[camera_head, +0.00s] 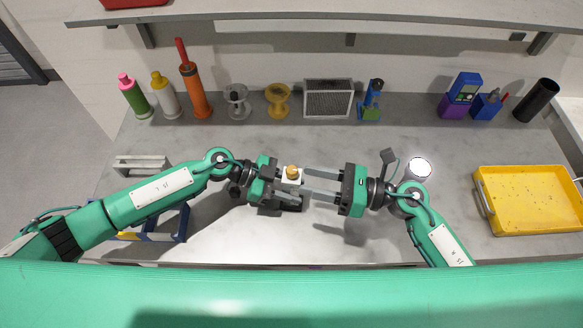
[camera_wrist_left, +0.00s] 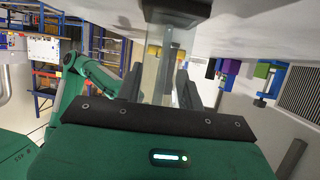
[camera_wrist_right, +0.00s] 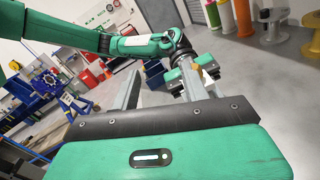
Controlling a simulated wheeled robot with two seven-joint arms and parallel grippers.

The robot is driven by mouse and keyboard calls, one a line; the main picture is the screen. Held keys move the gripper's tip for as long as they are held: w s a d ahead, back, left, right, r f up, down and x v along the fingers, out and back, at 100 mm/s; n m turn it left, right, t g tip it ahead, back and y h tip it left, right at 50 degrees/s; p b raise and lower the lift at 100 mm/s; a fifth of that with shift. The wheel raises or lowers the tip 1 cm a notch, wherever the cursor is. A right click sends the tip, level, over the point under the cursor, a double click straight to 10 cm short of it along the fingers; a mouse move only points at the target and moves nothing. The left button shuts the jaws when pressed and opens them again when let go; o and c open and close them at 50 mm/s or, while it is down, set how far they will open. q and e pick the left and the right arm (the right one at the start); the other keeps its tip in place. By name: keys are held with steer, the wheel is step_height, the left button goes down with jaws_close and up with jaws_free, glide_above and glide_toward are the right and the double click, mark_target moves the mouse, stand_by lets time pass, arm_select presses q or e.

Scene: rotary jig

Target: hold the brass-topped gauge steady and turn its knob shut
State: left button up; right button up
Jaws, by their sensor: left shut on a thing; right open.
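The gauge (camera_head: 291,177), a small pale block with a brass top (camera_head: 292,169), is near the middle of the grey bench. My left gripper (camera_head: 287,182) comes from the left and is shut on it. My right gripper (camera_head: 308,184) faces it from the right, open, its two long grey fingers reaching close to the gauge's right side. I cannot tell whether they touch it. In the right wrist view my right fingers (camera_wrist_right: 160,85) are spread, with my left gripper (camera_wrist_right: 190,78) beyond. In the left wrist view my left fingers (camera_wrist_left: 160,85) show, but the hold is unclear. The knob cannot be made out separately.
A yellow tray (camera_head: 530,203) stands at the right. Bottles, spools, a grey mesh box (camera_head: 329,98) and blue tools line the back wall. A bright white disc (camera_head: 419,168) is behind my right wrist. A pale rack (camera_head: 140,165) is at the left.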

mark_target(291, 169)
steer(key=d+f+t+h, duration=0.1)
steer(key=d+f+t, duration=0.25)
steer(key=d, duration=0.25)
steer(key=shift+n+h, duration=0.3)
steer(key=shift+n, duration=0.1)
steer(key=x, duration=1.2)
steer(key=shift+s+r, duration=0.1)
steer(key=c, duration=1)
